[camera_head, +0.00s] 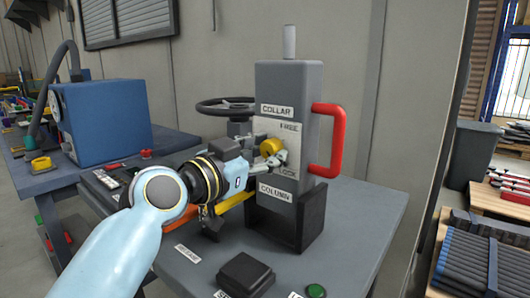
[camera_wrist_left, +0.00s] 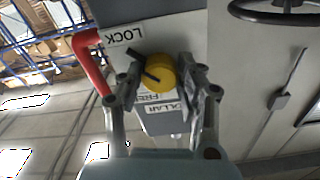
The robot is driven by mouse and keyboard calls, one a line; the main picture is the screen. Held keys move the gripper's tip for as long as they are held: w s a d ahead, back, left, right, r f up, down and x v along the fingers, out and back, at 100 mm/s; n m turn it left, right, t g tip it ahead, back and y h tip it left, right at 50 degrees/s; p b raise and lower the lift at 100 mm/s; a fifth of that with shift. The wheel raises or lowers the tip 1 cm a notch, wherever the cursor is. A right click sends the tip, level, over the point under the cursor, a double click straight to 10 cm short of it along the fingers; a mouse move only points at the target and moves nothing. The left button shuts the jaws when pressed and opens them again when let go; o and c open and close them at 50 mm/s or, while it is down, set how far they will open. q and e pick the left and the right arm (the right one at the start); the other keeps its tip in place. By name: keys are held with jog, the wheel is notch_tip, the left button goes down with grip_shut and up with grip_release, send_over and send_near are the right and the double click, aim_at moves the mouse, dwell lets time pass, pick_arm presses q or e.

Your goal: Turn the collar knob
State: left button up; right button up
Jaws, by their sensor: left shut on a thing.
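The collar knob (camera_head: 271,147) is a yellow round knob on a pale plate on the front of the grey column (camera_head: 290,90), below the COLLAR label and between the words FREE and LOCK. My left gripper (camera_head: 277,153) reaches it from the left, with its fingers around it. In the left wrist view the knob (camera_wrist_left: 160,73) sits between the two fingers of my left gripper (camera_wrist_left: 163,82), and a dark pointer bar extends from it toward the upper left, near the LOCK label (camera_wrist_left: 124,36). The FREE label is partly covered by the knob. My right gripper is not in view.
A red handle (camera_head: 328,140) sticks out on the column's right side. A dark handwheel (camera_head: 226,106) is behind it on the left. A black block (camera_head: 244,273) and a green button (camera_head: 316,290) are at the table's front. The right part of the table (camera_head: 365,215) is clear.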

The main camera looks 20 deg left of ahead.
pick_arm(q)
jog(key=shift+c, duration=1)
jog(key=shift+n, duration=0.3)
jog(key=n+p, duration=0.2)
jog(key=n, duration=0.1)
jog(key=shift+n, duration=0.3)
jog(key=n+p, duration=0.2)
jog(key=n, duration=0.2)
jog(key=shift+r+n, duration=0.1)
jog(key=shift+n, duration=0.2)
jog(key=n+p, duration=0.2)
jog(key=n, duration=0.3)
jog(key=shift+d, duration=0.1)
jog(key=shift+n+p, duration=0.8)
jog(key=shift+n, duration=1.3)
